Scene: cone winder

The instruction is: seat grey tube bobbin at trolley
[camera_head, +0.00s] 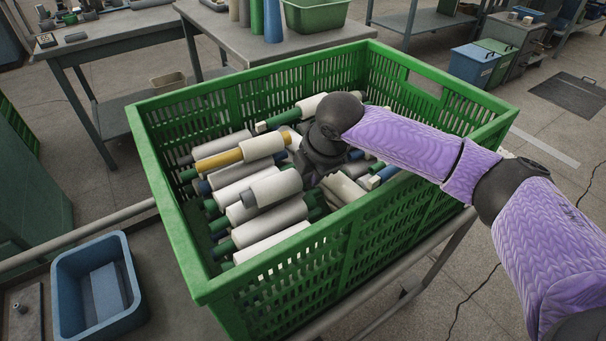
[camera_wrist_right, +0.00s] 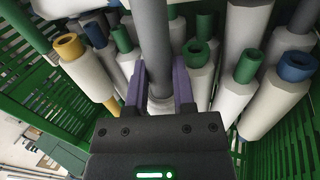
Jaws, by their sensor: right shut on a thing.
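The green trolley crate (camera_head: 185,215) holds several bobbins of white yarn on grey, green, blue and yellow tubes, lying in layers. My right gripper (camera_head: 312,180) is down inside the crate among them; my wrist hides its fingers in the head view. In the right wrist view its two purple fingers (camera_wrist_right: 159,88) are shut on the grey tube bobbin (camera_wrist_right: 153,40), one finger on each side. White yarn shows on that bobbin between the fingers. Other bobbins lie close around it. My left gripper is not in view.
The crate walls rise around my right gripper, and my right arm passes over the right wall. A blue bin (camera_head: 68,298) stands at lower left. Behind is a table (camera_head: 225,40) with upright cones and a green bin (camera_head: 316,14). Floor at right is mostly clear.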

